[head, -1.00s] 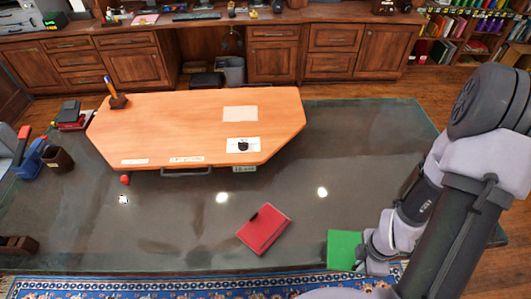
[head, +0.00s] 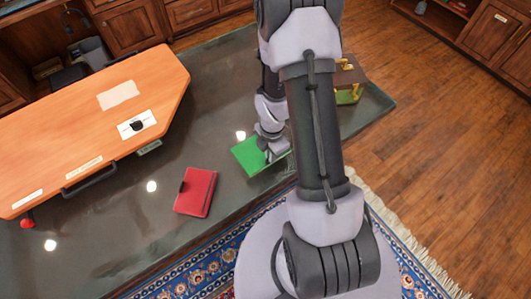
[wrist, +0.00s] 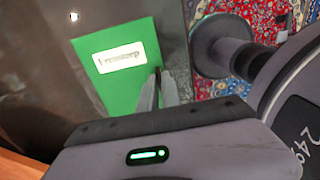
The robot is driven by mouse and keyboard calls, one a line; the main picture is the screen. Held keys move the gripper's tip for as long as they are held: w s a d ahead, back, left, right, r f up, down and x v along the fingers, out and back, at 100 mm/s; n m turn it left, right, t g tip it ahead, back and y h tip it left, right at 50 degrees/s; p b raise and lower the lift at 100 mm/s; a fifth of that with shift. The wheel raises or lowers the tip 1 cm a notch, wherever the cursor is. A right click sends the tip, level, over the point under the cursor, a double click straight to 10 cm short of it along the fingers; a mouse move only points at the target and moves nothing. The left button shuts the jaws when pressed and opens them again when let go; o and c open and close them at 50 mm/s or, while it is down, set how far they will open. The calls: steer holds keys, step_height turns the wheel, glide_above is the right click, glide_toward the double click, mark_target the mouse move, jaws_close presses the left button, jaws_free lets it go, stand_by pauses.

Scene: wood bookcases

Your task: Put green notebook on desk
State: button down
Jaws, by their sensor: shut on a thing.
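The green notebook (head: 247,157) is over the dark, glossy desk top (head: 110,225), near its front edge and right of a red book. In the wrist view the green notebook (wrist: 112,58) shows a white label with dark lettering. My gripper (wrist: 160,92) is shut on the notebook's edge. In the head view my gripper (head: 274,153) is at the notebook's right side, and my arm hides part of that area. I cannot tell whether the notebook touches the desk top or is slightly above it.
The red book (head: 195,192) lies on the dark top. An orange wooden board (head: 80,130) with papers covers its left part. A small item with yellow parts (head: 347,75) stands at the right end. A patterned rug (head: 185,275) lies in front.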

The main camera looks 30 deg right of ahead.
steer(key=shift+w+a+f, duration=0.1)
steer(key=shift+w+f, duration=0.05)
steer(key=shift+w, duration=0.45)
steer(key=shift+w+a+f, duration=0.1)
steer(key=shift+w, duration=0.45)
step_height(320, 180, down, 4)
steer(key=shift+w+r+b, duration=0.15)
steer(key=shift+b, duration=0.7)
steer(key=shift+r, duration=0.15)
steer(key=c, duration=1.6)
jaws_free()
steer(key=shift+o, duration=0.2)
